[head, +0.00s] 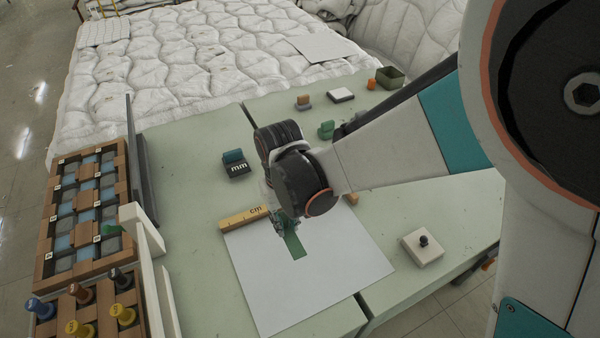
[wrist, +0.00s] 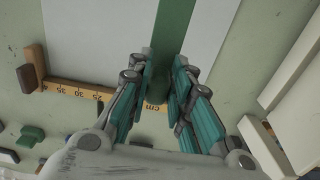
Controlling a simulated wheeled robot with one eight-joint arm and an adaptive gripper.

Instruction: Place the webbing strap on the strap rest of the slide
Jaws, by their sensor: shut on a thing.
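The webbing strap appears as a flat green band (head: 294,245) hanging below my gripper (head: 283,222), over the white sheet, in the head view. In the wrist view the green band (wrist: 175,30) runs from the top edge down to my gripper (wrist: 160,85). The teal fingers are close together on green material, and my wrist hides part of it in the head view. I cannot tell whether the band's free end touches the sheet. No part is clearly recognisable as the slide or its strap rest.
A yellow cm ruler (head: 243,218) lies at the edge of the white sheet (head: 330,270). White upright boards (head: 152,240) and a compartmented wooden case (head: 75,215) stand left. A dark mm block (head: 236,168) lies behind; a white block with a black knob (head: 422,248) is right.

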